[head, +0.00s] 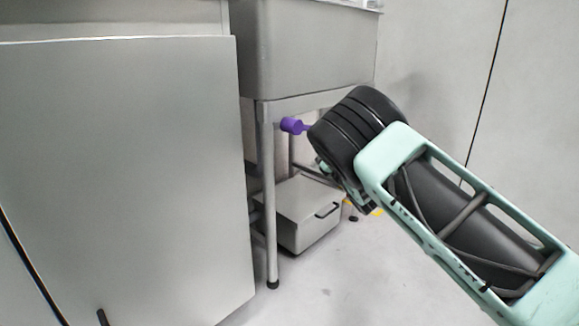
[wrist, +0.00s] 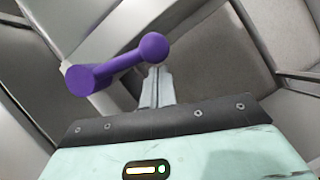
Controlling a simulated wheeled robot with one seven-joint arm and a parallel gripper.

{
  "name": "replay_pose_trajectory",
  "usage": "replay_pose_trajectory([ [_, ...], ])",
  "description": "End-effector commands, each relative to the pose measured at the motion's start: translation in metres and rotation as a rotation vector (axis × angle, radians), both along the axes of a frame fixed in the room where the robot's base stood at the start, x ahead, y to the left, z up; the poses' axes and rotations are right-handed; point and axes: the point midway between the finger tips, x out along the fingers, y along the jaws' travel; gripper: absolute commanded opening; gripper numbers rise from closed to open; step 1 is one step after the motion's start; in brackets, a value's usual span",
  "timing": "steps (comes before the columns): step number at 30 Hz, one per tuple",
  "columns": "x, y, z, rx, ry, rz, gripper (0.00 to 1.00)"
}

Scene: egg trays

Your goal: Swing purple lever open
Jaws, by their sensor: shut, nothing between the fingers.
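The purple lever (head: 293,125) sits under the sink basin at the front of the metal stand in the head view, partly hidden by my arm. In the wrist view the purple lever (wrist: 118,64) shows a thick cylinder at the left, a thin bar, and a round ball at the right end. My gripper (wrist: 155,78) is shut and empty in the wrist view. Its fingertips are at the ball end of the lever, just below the ball in the picture. I cannot tell whether they touch it. In the head view my arm hides the fingers.
A metal sink basin (head: 305,50) rests on a stand with thin legs (head: 269,200). A grey box with a handle (head: 300,212) lies on the floor beneath. A large grey cabinet (head: 125,180) fills the left. Floor is clear in front of the box.

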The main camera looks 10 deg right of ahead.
Motion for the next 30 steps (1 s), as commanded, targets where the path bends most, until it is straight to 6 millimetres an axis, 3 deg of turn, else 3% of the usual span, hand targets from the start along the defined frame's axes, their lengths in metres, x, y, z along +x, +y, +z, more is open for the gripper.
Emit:
replay_pose_trajectory([
  [24, 0.0037, -0.0061, 0.0106, 0.007, 0.001, -0.002, 0.0],
  [30, 0.0064, -0.0062, 0.0014, 0.006, 0.002, -0.003, 0.0],
])
